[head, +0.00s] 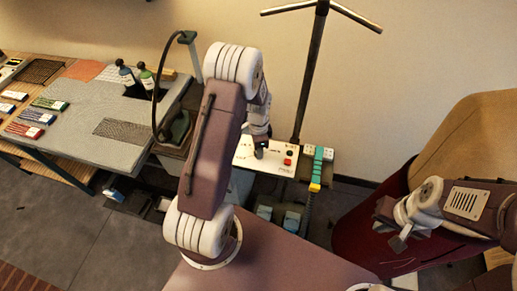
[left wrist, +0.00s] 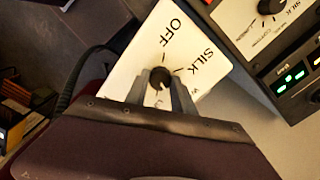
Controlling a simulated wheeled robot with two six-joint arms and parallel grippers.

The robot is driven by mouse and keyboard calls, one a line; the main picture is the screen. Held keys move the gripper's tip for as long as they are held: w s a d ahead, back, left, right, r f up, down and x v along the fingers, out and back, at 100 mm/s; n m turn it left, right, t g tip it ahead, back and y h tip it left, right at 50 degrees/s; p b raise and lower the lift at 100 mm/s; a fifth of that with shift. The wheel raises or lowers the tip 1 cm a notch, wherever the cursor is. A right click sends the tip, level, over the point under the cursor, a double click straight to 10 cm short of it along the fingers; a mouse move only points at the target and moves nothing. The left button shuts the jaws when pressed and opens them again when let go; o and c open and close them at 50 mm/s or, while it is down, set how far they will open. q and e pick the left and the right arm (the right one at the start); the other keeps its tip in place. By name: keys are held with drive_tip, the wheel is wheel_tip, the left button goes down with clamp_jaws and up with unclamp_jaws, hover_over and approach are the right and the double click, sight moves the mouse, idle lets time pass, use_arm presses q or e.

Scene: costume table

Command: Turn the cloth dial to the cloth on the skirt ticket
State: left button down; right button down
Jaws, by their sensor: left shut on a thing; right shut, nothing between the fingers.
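The white control panel (head: 276,169) stands behind my left arm in the head view. In the left wrist view its white plate (left wrist: 150,45) reads OFF and SILK, with further labels partly hidden by the fingers. The black cloth dial (left wrist: 160,77) is a round knob on this plate. My left gripper (left wrist: 160,84) is shut on the dial, one finger on each side. I cannot tell exactly which label the dial points to. My right gripper (head: 398,240) is shut and empty, beside the dark red skirt (head: 343,215). No skirt ticket is readable.
A second dial (left wrist: 272,6) with lit green buttons is at the upper right of the left wrist view. The grey table (head: 85,135) at left holds cloth swatches, bottles (head: 145,75) and coloured tags. A dark stand pole (head: 312,75) rises behind the panel.

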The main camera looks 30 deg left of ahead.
use_arm(q)
drive_tip(key=m, duration=0.4)
drive_tip(key=shift+w, duration=0.1)
drive_tip(key=shift+r+m, duration=0.1)
drive_tip(key=shift+m, duration=2)
drive_tip(key=c, duration=1.1)
unclamp_jaws()
drive_tip(key=shift+a, duration=0.1)
